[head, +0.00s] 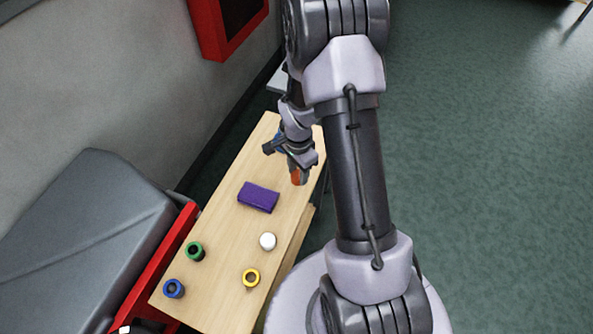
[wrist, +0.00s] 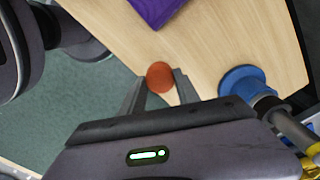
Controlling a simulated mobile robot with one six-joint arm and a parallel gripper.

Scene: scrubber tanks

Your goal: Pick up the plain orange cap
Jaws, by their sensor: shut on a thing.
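The plain orange cap (head: 296,179) is at my gripper's tip, near the right edge of the wooden table, in the head view. In the wrist view the orange cap (wrist: 160,74) sits between the two fingertips and looks round and plain on its upper face. My gripper (wrist: 160,82) is shut on it, with one finger on each side. In the head view my gripper (head: 298,174) points down and partly covers the cap. I cannot tell whether the cap touches the table or is just above it.
A blue round part (wrist: 240,80) stands right of the gripper. A red box (head: 225,25) hangs on the wall.

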